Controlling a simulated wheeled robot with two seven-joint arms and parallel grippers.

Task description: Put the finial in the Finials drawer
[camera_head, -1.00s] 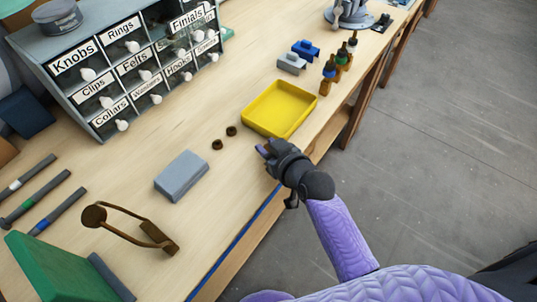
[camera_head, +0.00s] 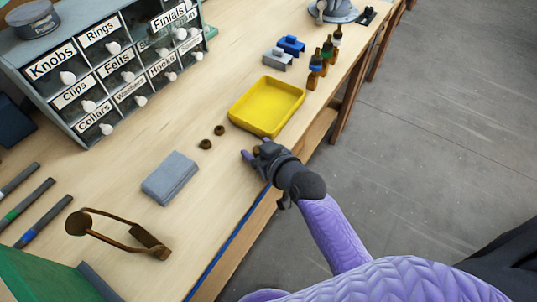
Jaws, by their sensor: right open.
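The parts cabinet (camera_head: 70,100) stands at the upper left with labelled drawers. The Finials drawer (camera_head: 169,21) is in its top row at the right end; I cannot tell clearly whether it is pulled out. My right gripper (camera_head: 251,154) is open at the table's front edge, just below the yellow tray. A small brownish spot shows by its fingers, too small to identify. I cannot pick out the finial for sure. Two small dark brown round pieces (camera_head: 205,144) lie on the table left of the gripper, apart from it. My left gripper is not in view.
The yellow tray (camera_head: 236,115) looks empty. Small bottles (camera_head: 314,72) and blue and grey clips (camera_head: 278,58) stand behind the tray. Bare table lies between cabinet and tray.

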